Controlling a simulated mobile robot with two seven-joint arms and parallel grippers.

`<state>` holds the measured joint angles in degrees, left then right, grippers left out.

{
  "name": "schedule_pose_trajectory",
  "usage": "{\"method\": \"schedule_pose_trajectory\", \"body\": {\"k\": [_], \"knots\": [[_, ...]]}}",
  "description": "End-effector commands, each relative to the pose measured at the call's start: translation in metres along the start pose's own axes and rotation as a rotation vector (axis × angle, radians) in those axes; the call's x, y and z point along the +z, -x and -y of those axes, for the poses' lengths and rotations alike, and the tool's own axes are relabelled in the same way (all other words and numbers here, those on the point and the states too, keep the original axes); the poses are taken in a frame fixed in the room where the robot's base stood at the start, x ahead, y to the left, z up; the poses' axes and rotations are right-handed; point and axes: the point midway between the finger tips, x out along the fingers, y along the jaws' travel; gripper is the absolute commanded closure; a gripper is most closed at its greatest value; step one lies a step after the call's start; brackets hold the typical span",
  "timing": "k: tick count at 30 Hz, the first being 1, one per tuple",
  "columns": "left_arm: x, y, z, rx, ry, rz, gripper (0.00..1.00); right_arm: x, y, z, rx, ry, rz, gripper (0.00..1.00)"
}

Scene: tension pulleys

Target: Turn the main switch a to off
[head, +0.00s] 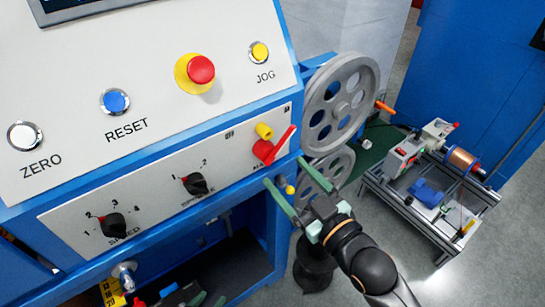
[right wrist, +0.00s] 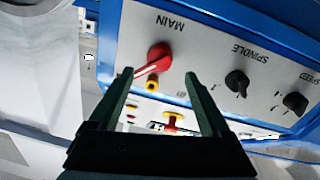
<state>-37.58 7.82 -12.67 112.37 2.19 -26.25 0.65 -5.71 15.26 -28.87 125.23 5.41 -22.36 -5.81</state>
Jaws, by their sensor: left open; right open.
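The main switch (head: 266,151) is a red rotary knob with a lever at the right end of the lower panel, under the label MAIN in the right wrist view (right wrist: 158,54). In the head view its lever slants up to the right. A small yellow part (head: 264,131) sits just above it. My right gripper (head: 286,171) is open and empty, with green fingers pointing at the panel just below the switch. In the right wrist view the switch shows between and beyond the fingertips (right wrist: 158,75); contact cannot be told.
The spindle knob (head: 195,184) and speed knob (head: 113,226) are left of the switch. Above are the reset button (head: 115,101), red emergency button (head: 200,69) and jog button (head: 259,52). Grey pulley wheels (head: 338,105) stand close right of the panel; a cart (head: 430,190) is beyond.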

Motion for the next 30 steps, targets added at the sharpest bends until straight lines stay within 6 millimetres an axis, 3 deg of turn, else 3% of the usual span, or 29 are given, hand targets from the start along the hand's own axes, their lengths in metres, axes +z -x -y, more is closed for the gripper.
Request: {"method": "schedule_pose_trajectory", "body": {"k": [3, 9, 22, 30], "knots": [[0.002, -0.001, 0.001, -0.002, -0.001, 0.003, 0.5, -0.001, -0.024, 0.0, 0.0, -0.001, -0.003, 0.18], [0.003, -0.001, 0.002, -0.003, -0.001, 0.005, 0.5, 0.0, -0.05, 0.0, 0.0, -0.002, -0.001, 0.18], [0.003, -0.001, 0.002, -0.004, -0.001, 0.007, 0.5, 0.0, -0.059, 0.0, -0.001, -0.001, 0.001, 0.18], [0.002, -0.001, 0.002, -0.004, -0.001, 0.004, 0.5, 0.0, -0.059, 0.0, -0.001, -0.001, 0.001, 0.47]]}}
